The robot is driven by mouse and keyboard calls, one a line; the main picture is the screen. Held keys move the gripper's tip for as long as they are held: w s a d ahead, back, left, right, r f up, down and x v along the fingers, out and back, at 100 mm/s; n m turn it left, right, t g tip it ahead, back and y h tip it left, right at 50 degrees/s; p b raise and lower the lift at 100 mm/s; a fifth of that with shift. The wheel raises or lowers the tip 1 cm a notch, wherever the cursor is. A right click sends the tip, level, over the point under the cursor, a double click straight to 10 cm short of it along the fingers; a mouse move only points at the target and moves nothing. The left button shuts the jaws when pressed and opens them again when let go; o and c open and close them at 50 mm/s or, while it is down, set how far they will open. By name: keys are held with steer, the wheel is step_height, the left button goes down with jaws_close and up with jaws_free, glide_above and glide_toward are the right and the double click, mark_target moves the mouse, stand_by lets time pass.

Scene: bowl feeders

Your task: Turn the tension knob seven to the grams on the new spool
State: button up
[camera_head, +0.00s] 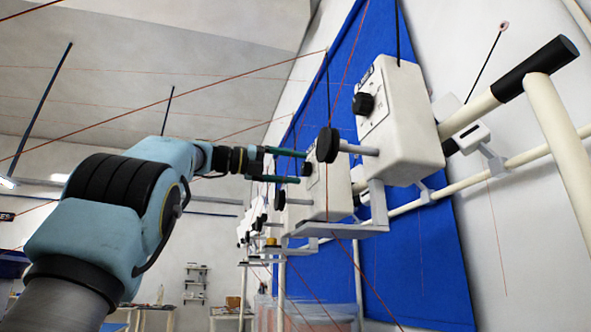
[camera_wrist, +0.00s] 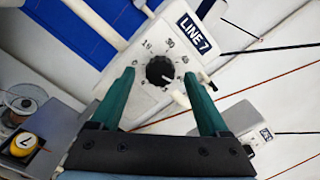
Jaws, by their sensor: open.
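The tension knob (camera_wrist: 159,71) is round and black, on a white box with a printed number scale and a "LINE 7" label (camera_wrist: 194,27). In the wrist view my gripper (camera_wrist: 160,74) is open, with one green finger on each side of the knob; I cannot tell whether they touch it. In the head view my gripper (camera_head: 300,166) reaches toward a white box (camera_head: 328,192) in the row. A yellow spool-like item marked 7 (camera_wrist: 22,144) sits on a dark holder at the lower left of the wrist view. No grams figure is readable on it.
A nearer white box (camera_head: 405,125) with its own knob (camera_head: 363,103) and a black disc (camera_head: 327,145) on a rod stands close to the fingers. Red threads cross the space. A pale rail (camera_head: 510,165) runs behind, before a blue panel (camera_head: 425,265).

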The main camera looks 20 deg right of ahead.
steer(key=w+a+b, duration=0.1)
steer(key=a, duration=0.9)
steer(key=shift+w, duration=0.15)
